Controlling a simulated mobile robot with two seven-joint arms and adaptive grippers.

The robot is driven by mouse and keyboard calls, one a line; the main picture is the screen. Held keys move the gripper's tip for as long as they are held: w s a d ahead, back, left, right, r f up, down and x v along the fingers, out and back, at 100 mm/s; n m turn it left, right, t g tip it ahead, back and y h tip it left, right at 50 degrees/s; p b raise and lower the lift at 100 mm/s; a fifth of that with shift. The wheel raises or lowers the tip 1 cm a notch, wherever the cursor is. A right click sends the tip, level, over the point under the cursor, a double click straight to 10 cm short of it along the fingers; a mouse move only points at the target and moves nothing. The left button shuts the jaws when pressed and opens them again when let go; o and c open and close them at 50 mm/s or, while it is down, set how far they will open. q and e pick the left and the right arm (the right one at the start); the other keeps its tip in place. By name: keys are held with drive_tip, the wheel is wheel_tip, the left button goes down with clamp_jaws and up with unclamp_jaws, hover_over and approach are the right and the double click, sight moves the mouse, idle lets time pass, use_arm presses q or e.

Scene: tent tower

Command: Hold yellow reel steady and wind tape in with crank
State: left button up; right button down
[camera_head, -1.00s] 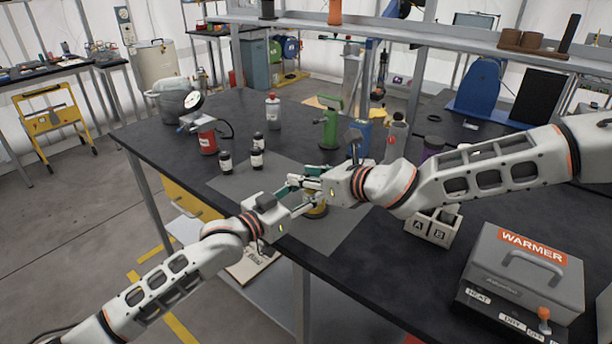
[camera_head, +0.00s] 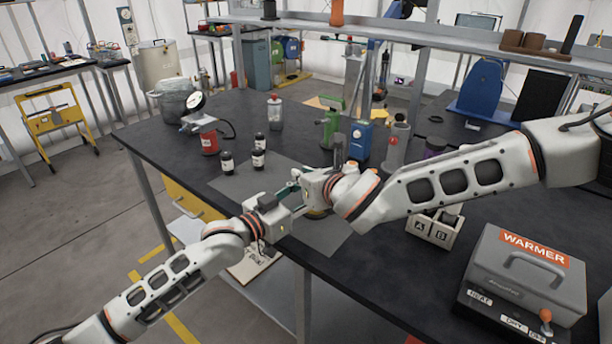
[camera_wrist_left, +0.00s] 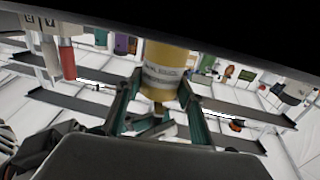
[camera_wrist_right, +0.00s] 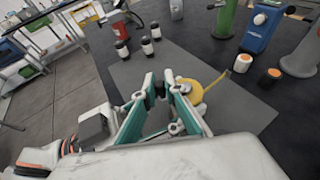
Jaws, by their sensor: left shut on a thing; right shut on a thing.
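The yellow reel (camera_wrist_left: 165,62) stands between the fingers of my left gripper (camera_wrist_left: 156,98) in the left wrist view. A pale label shows on its side. In the head view only a sliver of the reel (camera_head: 316,214) shows under my right gripper (camera_head: 296,188). My left gripper (camera_head: 291,207) is shut on the reel. In the right wrist view the reel (camera_wrist_right: 205,84) is just beyond my right gripper (camera_wrist_right: 160,88), with a metal part on its near side. My right gripper is shut on the crank, which is mostly hidden between the fingers.
A grey mat (camera_head: 335,238) lies under the work at the table's front edge. Black jars (camera_head: 258,158), a red canister (camera_head: 209,143), a green device (camera_head: 330,128) and a blue device (camera_head: 359,140) stand behind. The warmer (camera_head: 515,275) and an A/B box (camera_head: 430,228) are at right.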

drive_tip(key=shift+w+a+m+t+h, duration=0.2)
drive_tip(key=shift+w+m+h, duration=0.2)
drive_tip(key=shift+m+h, duration=0.95)
drive_tip(key=shift+w+a+m+t+h, duration=0.1)
drive_tip(key=shift+w+m+t+h, duration=0.2)
drive_tip(key=shift+m+h, duration=1)
drive_tip(key=shift+w+a+m+t+h, duration=0.15)
drive_tip(key=shift+w+m+h, duration=0.3)
drive_tip(key=shift+m+h, duration=0.9)
drive_tip(key=shift+h, duration=0.5)
drive_tip(key=c, duration=2.1)
unclamp_jaws()
drive_tip(key=shift+g, duration=0.25)
